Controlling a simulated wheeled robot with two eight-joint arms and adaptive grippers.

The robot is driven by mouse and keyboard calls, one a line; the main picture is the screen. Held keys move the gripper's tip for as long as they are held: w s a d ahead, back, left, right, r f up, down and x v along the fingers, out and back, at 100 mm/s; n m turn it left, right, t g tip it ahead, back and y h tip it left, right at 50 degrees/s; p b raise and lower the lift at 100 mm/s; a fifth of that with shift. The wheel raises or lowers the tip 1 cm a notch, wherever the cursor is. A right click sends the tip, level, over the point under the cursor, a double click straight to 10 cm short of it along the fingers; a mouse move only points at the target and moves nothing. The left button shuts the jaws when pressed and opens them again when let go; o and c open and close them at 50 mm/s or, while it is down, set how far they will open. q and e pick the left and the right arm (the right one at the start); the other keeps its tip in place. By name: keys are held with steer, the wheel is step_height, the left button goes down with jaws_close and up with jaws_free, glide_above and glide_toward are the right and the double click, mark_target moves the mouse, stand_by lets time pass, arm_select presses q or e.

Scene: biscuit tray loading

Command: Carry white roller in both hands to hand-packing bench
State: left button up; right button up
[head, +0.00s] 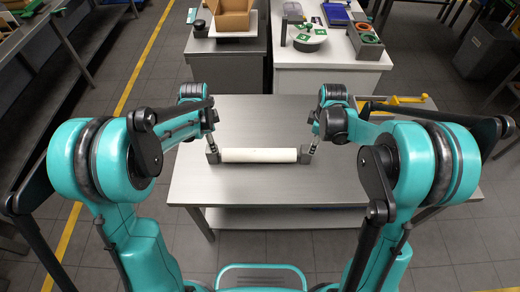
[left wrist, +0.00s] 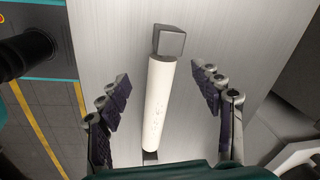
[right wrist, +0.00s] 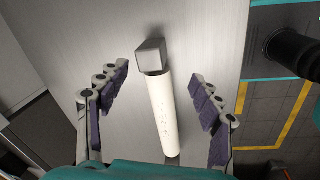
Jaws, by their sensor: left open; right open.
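The white roller (head: 259,155) lies crosswise on the steel table (head: 330,188), with a grey block at each end. My left gripper (head: 211,147) is at its left end and my right gripper (head: 309,149) at its right end. In the left wrist view the roller (left wrist: 159,100) runs between the spread, purple-padded fingers of my left gripper (left wrist: 160,95), apart from both. In the right wrist view the roller (right wrist: 162,115) lies between the open fingers of my right gripper (right wrist: 160,95), also touching neither.
Behind the table stand a grey cabinet (head: 228,62) with a cardboard box (head: 232,15) on it and a white-topped bench (head: 325,55) with a round green-marked dish and trays. A yellow-handled tool (head: 395,100) lies at the table's right rear. A yellow floor line (head: 140,65) runs at left.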

mark_target(216, 155)
arm_select(q)
steer(key=w+f+m, duration=0.1)
steer(key=f, duration=0.1)
steer(key=w+f+m+g+p, duration=0.1)
steer(key=f, duration=0.1)
steer(key=w+a+f+m+p, duration=0.1)
steer(key=f, duration=0.1)
steer(key=shift+f+m+g, duration=0.3)
steer(key=shift+f+m, duration=0.05)
steer(key=shift+m, duration=0.05)
arm_select(e)
steer(key=w+f+n, duration=0.1)
steer(key=f, duration=0.1)
steer(key=w+f+n+g, duration=0.1)
steer(key=f, duration=0.1)
steer(key=w+f+n, duration=0.1)
steer(key=f+n, duration=0.1)
steer(key=shift+w+a+f+g, duration=0.25)
steer(key=shift+w+f+g, duration=0.05)
steer(key=shift+w+f, duration=0.05)
arm_select(q)
steer(key=shift+f, duration=0.25)
arm_select(e)
steer(key=shift+f, duration=0.3)
arm_select(q)
steer(key=shift+f, duration=0.1)
arm_select(e)
steer(key=shift+d+f, duration=0.1)
arm_select(q)
steer(key=shift+d, duration=0.1)
